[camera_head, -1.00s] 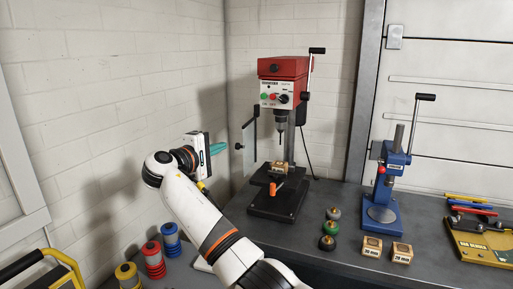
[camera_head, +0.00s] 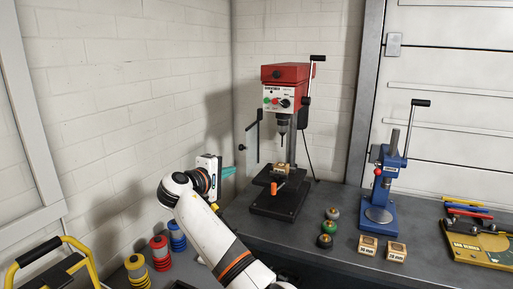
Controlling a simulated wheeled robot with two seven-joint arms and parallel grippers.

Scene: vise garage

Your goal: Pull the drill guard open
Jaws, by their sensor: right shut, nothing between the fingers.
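The red drill press (camera_head: 286,75) stands on the bench by the wall corner. Its guard (camera_head: 252,142) is a clear panel with a dark edge, hanging at the left side of the drill; the chuck (camera_head: 283,121) shows uncovered from here. A small dark knob (camera_head: 242,147) sits on the guard's left edge. My right gripper (camera_head: 229,171) has teal fingers, shut and empty, and appears below and left of the knob, apart from it in the picture; the depth gap is hard to tell. My left gripper is out of view.
A wooden block (camera_head: 279,169) and an orange handle (camera_head: 278,188) are at the drill table. A blue press (camera_head: 382,190) stands to the right. Colored knobs (camera_head: 326,239) and wooden blocks (camera_head: 368,245) lie in front. Spools (camera_head: 160,252) stand at lower left.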

